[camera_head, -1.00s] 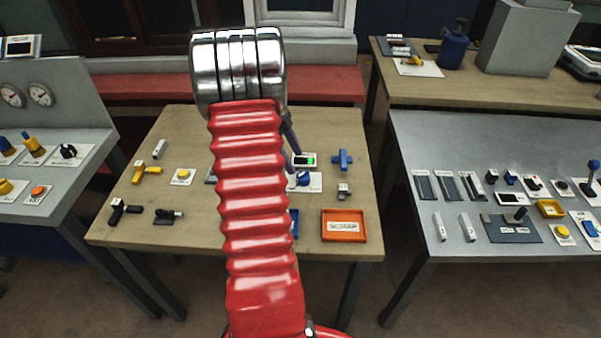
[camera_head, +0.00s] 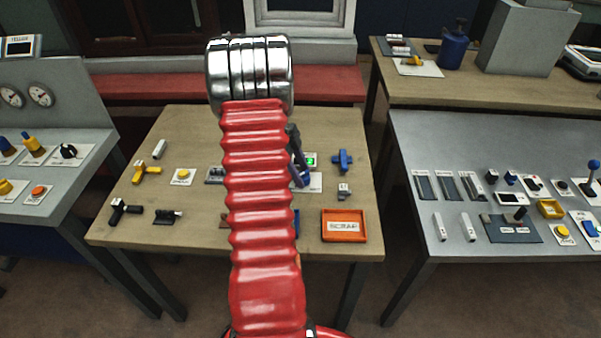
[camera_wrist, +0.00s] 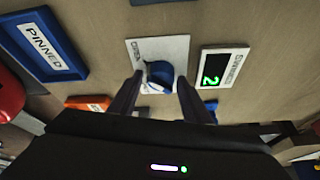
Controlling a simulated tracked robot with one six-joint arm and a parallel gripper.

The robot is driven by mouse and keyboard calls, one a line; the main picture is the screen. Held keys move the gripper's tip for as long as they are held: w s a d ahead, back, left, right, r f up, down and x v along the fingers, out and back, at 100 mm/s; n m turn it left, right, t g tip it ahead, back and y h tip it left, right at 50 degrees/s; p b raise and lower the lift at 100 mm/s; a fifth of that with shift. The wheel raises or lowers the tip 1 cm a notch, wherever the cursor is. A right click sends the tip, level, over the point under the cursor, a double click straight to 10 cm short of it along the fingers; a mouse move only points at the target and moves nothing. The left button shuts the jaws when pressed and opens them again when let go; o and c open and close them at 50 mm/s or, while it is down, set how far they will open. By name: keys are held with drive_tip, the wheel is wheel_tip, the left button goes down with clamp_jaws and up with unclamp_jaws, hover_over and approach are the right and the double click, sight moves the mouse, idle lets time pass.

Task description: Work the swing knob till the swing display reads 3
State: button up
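The blue swing knob (camera_wrist: 160,72) sits on a white plate (camera_wrist: 176,45) in the middle of the wrist view. My gripper (camera_wrist: 160,77) has its two dark fingers on either side of the knob, with small gaps showing; it appears open. The swing display (camera_wrist: 223,68) lies just right of the plate and shows a green 2. In the head view my gripper (camera_head: 298,168) is over the knob (camera_head: 304,181), which is partly covered. The display (camera_head: 312,160) shows there partly hidden behind my finger.
A blue tray marked PINNED (camera_wrist: 42,48) lies left in the wrist view. An orange SCRAP tray (camera_head: 344,238) stands at the table's front right. A blue cross-shaped part (camera_head: 343,160) is right of the display. Several small parts and a yellow button (camera_head: 183,176) lie left.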

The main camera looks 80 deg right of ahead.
drive_tip(key=c, duration=0.7)
drive_tip(key=shift+c, duration=0.2)
drive_tip(key=shift+n, duration=0.4)
drive_tip(key=n, duration=0.2)
drive_tip(key=n+h, duration=0.1)
drive_tip(key=n, duration=0.1)
drive_tip(key=n+t+h, duration=0.1)
drive_tip(key=shift+s+a+n, duration=0.15)
drive_tip(key=shift+a+n, duration=0.1)
drive_tip(key=shift+n, duration=0.15)
drive_tip(key=n+t+h, duration=0.1)
drive_tip(key=n, duration=0.4)
drive_tip(key=shift+s+a+n+t+h, duration=0.1)
drive_tip(key=shift+s+n+t+h, duration=0.1)
drive_tip(key=shift+n+t+h, duration=0.15)
drive_tip(key=shift+c, duration=0.2)
drive_tip(key=shift+s+n+t+h, duration=0.1)
drive_tip(key=shift+n+t+h, duration=0.15)
drive_tip(key=shift+n+t, duration=0.85)
drive_tip(key=shift+n, duration=1.85)
